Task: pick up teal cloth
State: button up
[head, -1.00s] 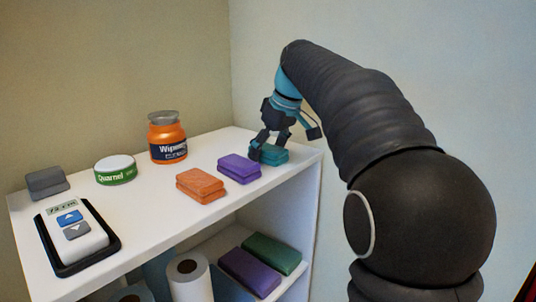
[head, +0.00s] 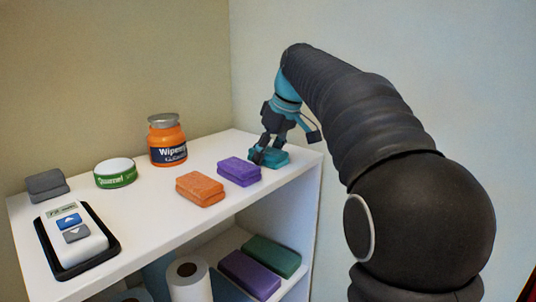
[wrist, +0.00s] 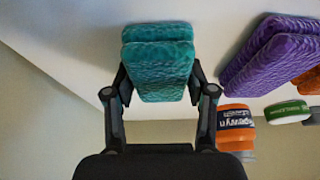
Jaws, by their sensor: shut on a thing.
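The teal cloth (head: 272,157) is a folded, textured pad at the right end of the white shelf's top. My gripper (head: 262,156) is over it from above, with its fingers down at the cloth. In the wrist view the teal cloth (wrist: 158,62) lies between the two fingers of my gripper (wrist: 160,90), which are shut on its sides. In the head view the fingers hide part of the cloth. I cannot tell whether the cloth is clear of the shelf top.
The purple cloth (head: 239,171) lies close to the left of the teal one, then the orange cloth (head: 200,188). An orange wipes jar (head: 167,140), a green-and-white tin (head: 115,172), a grey cloth (head: 46,185) and a device in a black tray (head: 75,238) stand further left. A wall is behind.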

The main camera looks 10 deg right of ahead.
aim_at(268, 149)
notch_tip(268, 149, up, 5)
jog(key=shift+w+r+p, duration=0.1)
jog(key=shift+p, duration=0.55)
jog(key=s+d+r, duration=0.6)
jog(key=d, duration=0.4)
jog(key=shift+p, duration=0.35)
jog(key=shift+r, duration=0.1)
